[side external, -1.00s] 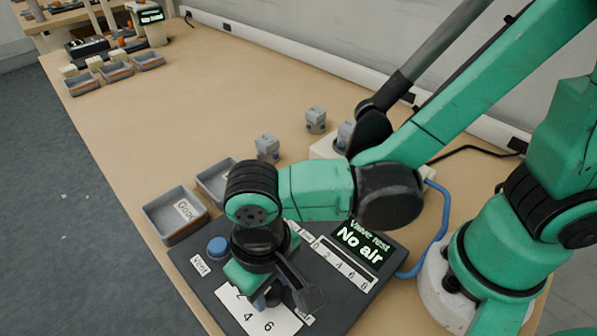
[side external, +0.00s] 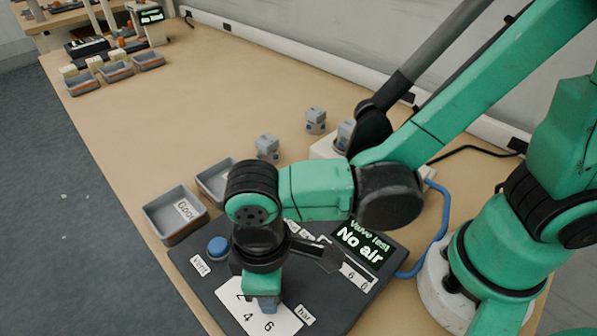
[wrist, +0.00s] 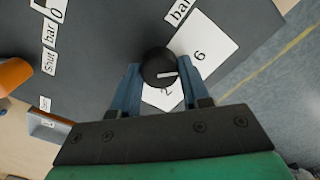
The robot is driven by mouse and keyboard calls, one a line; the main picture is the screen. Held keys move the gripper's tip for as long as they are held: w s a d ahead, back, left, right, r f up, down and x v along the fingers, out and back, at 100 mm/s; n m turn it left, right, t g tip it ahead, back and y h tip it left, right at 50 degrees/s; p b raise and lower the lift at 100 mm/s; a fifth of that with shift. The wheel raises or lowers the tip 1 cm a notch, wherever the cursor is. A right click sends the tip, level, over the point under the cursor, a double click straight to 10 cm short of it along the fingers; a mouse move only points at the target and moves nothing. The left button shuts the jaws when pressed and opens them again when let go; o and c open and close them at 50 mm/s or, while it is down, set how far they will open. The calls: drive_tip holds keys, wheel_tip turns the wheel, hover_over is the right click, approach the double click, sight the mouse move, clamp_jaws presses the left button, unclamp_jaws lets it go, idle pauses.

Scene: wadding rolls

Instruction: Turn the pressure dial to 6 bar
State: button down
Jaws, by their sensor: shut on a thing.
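The pressure dial (wrist: 160,60) is a round black knob with a white pointer line on a white scale card (wrist: 213,40). My gripper (wrist: 160,72) is shut on it, with one blue finger on each side. In the wrist view the pointer points right, between the printed 2 and 6; the 4 is hidden by a finger there. In the side view my gripper (side external: 263,302) is low over the card (side external: 285,322), where 4 and 6 show, and it hides the dial. The display (side external: 360,243) reads "Valve test" and "No air".
A blue vent button (side external: 218,246) stands on the dark panel (side external: 205,285), left of my gripper. Grey trays, one labelled Good (side external: 165,217), lie beyond it. Small grey blocks (side external: 267,147) stand farther back. A blue hose (side external: 440,225) runs at right. The middle of the bench is clear.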

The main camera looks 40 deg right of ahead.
idle(0.5)
drive_tip(key=shift+c, duration=2.1)
unclamp_jaws()
drive_tip(key=shift+r, duration=2.85)
drive_tip(key=shift+w+d, duration=0.1)
drive_tip(key=w+d+r+m+t, duration=0.2)
drive_tip(key=w+d+m+t, duration=0.1)
drive_tip(key=d, duration=0.7)
drive_tip(key=w+d+r+m+t, duration=0.2)
drive_tip(key=w+d+m+t, duration=0.2)
drive_tip(key=d, duration=0.6)
drive_tip(key=shift+d+r+m, duration=0.2)
drive_tip(key=shift+r+m, duration=0.05)
drive_tip(key=shift+m, duration=0.75)
